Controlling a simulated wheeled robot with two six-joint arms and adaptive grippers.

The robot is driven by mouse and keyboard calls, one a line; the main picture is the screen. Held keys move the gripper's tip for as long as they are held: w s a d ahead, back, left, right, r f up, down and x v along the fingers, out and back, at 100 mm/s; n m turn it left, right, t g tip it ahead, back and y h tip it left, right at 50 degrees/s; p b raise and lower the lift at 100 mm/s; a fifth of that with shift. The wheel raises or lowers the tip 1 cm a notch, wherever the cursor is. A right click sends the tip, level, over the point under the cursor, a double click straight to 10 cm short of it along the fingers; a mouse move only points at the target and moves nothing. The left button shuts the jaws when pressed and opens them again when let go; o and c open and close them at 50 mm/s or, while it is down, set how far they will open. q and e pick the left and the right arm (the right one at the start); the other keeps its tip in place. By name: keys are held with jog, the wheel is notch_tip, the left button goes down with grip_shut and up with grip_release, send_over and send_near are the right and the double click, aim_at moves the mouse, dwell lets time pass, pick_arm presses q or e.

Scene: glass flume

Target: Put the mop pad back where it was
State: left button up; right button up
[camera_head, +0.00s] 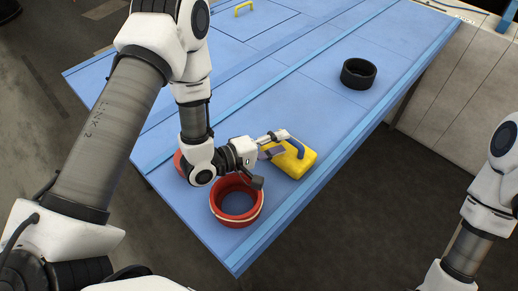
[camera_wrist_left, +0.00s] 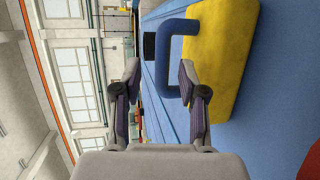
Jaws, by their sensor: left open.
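A yellow block with a blue loop handle, which I take for the mop pad (camera_head: 300,163), lies on the blue table near its right edge. In the left wrist view the mop pad (camera_wrist_left: 222,55) is at the upper right, its blue handle close to the right fingertip. My left gripper (camera_head: 276,143) is open beside the handle; in the left wrist view its jaws (camera_wrist_left: 160,78) are apart with nothing held between them. I cannot tell whether a finger touches the handle. My right arm shows at the right edge, but its gripper is out of view.
A red ring (camera_head: 237,218) stands on the blue table (camera_head: 190,222) just below my left gripper. Another red item (camera_head: 179,164) is partly hidden behind my left arm. A black ring (camera_head: 358,74) stands farther back right. A small yellow handle (camera_head: 243,8) is at the far side. The middle is clear.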

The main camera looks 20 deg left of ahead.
pick_arm(q)
jog(key=b+v, duration=0.1)
jog(key=v, duration=0.7)
jog(key=shift+a, duration=0.2)
jog(key=shift+s, duration=0.15)
